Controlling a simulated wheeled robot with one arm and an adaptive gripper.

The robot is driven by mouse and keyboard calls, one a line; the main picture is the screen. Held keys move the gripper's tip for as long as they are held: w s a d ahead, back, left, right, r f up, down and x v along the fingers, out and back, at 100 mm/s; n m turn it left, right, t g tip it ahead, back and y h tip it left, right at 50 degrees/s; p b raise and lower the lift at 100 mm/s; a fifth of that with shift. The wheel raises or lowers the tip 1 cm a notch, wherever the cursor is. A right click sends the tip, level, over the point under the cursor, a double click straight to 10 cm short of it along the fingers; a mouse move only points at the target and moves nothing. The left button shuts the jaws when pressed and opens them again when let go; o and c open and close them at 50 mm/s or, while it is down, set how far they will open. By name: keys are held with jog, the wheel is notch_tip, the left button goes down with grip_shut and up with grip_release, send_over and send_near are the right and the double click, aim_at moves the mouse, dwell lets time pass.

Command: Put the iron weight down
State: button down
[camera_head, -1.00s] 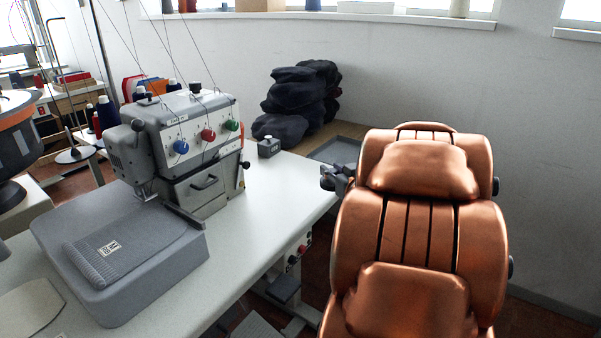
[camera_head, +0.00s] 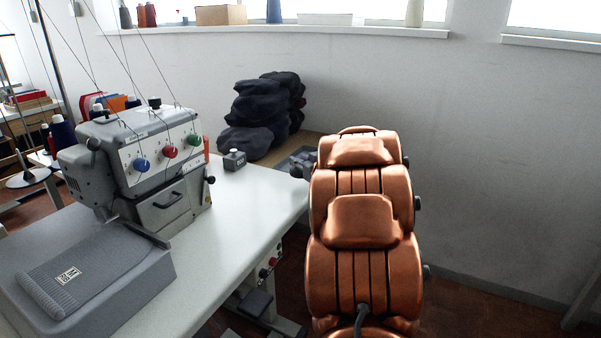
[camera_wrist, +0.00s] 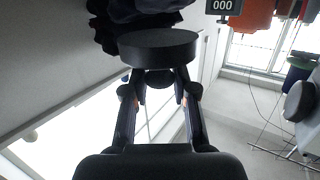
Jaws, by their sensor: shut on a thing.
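The iron weight (camera_wrist: 160,45) is a dark round disc in the wrist view. My gripper (camera_wrist: 160,80) is shut on it, with the fingers closed on a narrower part beside the disc. In the head view my gripper (camera_head: 302,165) is at the far end of my copper arm, near the right back corner of the white table (camera_head: 225,215). My arm hides much of it there, and I cannot make out the weight clearly. The weight appears held up, not resting on a surface.
Dark folded garments (camera_head: 250,110) are piled at the back on a brown surface (camera_head: 288,148). A small grey counter box (camera_head: 234,160) sits at the table's back edge; it reads 000 in the wrist view (camera_wrist: 222,6). The table between is clear.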

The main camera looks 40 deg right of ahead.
jog(key=shift+w+d+f, duration=0.15)
jog(key=shift+w+d, duration=0.4)
jog(key=shift+d, duration=0.1)
jog(key=shift+f+b, duration=0.75)
jog(key=shift+f, duration=0.95)
jog(key=shift+f, duration=0.15)
jog(key=c, duration=0.9)
grip_release()
jog(key=shift+s+r, duration=0.2)
jog(key=shift+p+v, duration=1.25)
jog(key=shift+v, duration=4.6)
